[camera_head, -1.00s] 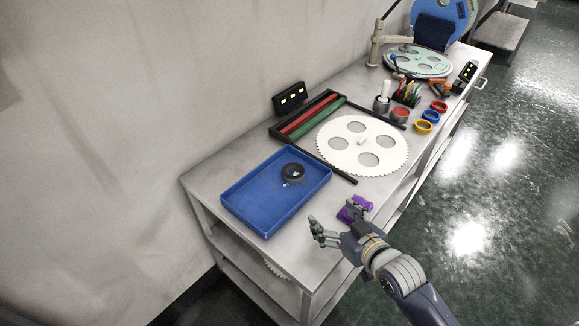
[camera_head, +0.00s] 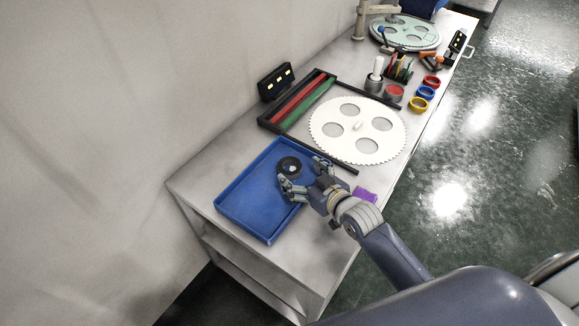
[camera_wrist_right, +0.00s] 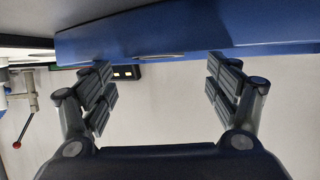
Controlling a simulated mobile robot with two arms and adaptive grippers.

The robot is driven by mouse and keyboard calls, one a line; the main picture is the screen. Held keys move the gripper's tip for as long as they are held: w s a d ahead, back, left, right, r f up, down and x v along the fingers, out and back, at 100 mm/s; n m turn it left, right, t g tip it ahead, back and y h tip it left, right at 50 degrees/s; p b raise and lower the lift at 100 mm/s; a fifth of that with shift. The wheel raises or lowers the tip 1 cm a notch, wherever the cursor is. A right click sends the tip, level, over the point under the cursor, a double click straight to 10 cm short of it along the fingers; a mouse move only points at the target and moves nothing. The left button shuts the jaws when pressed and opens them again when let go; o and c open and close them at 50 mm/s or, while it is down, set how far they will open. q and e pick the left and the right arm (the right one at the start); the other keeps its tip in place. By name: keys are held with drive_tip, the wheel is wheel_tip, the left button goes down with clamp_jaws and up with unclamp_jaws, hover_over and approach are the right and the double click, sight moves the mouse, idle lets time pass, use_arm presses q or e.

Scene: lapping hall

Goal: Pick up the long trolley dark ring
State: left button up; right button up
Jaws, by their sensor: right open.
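The dark ring (camera_head: 289,167) lies in the blue tray (camera_head: 229,196), near the tray's back right end. My right gripper (camera_head: 302,173) is over the tray's right edge, with its fingers spread and one on either side of the near right of the ring. Whether a finger touches the ring cannot be told. In the right wrist view my right gripper (camera_wrist_right: 160,80) is open with nothing between its fingers, and the blue tray (camera_wrist_right: 190,30) spans the top. The ring is not clear there. My left gripper is not in view.
A purple object (camera_head: 367,195) sits on the metal bench (camera_head: 195,178) beside my right wrist, partly hidden. A white toothed disc (camera_head: 359,146) and a rack (camera_head: 300,105) with red and green bars lie behind the tray. Red, blue and yellow rings (camera_head: 419,105) stand further back.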

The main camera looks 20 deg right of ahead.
sight(286, 163)
drive_tip(key=x, duration=0.5)
drive_tip(key=shift+f+p, duration=0.2)
drive_tip(key=shift+p, duration=0.2)
drive_tip(key=shift+w+f, duration=0.1)
drive_tip(key=shift+w, duration=0.1)
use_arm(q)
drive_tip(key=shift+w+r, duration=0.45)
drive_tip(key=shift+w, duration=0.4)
use_arm(e)
drive_tip(key=c, duration=1.2)
